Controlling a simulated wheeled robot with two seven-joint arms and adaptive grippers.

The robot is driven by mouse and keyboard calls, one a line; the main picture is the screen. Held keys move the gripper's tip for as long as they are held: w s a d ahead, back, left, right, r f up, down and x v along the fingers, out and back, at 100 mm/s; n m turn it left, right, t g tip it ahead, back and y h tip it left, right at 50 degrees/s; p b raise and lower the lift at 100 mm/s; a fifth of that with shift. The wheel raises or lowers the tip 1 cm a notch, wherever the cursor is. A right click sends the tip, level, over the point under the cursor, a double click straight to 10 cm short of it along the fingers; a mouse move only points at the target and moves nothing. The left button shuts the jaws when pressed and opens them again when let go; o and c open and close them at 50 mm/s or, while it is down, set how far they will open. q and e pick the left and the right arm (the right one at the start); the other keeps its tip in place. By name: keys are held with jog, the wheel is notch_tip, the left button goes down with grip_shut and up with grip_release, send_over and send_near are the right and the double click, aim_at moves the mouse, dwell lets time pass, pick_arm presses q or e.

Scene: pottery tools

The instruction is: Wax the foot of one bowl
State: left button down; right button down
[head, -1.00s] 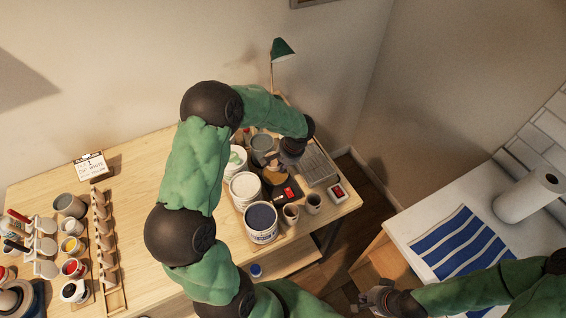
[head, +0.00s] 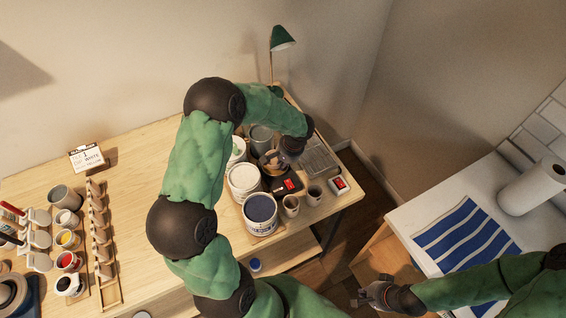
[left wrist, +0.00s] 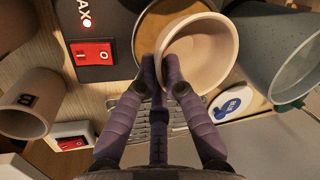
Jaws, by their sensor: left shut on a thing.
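My left gripper (left wrist: 163,75) is shut on the wall of a pale pinkish bowl (left wrist: 205,45), which is tilted with its open side towards the left wrist camera. The bowl's foot is hidden. Behind it is the round brown pan of the wax warmer (left wrist: 150,22), partly covered; I cannot tell whether they touch. The warmer's dark body with a red switch (left wrist: 93,53) shows beside it. In the head view my left gripper (head: 287,156) is over the warmer (head: 287,185). My right gripper (head: 366,293) is low, off the table's right side, with its fingers unclear.
Large tubs (head: 260,213) stand left of the warmer, and two small cups (head: 291,205) stand in front. A grey rack (head: 318,157) lies to the right. A small red-switched box (head: 340,185) is at the table edge. Pots and a wooden rack (head: 105,245) fill the left.

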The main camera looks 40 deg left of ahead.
pick_arm(q)
jog(key=shift+f+b, duration=0.55)
jog(key=shift+b, duration=0.15)
jog(key=shift+r, duration=0.1)
dwell(0.4)
jog(key=shift+r+p, duration=1)
jog(key=shift+r, duration=0.95)
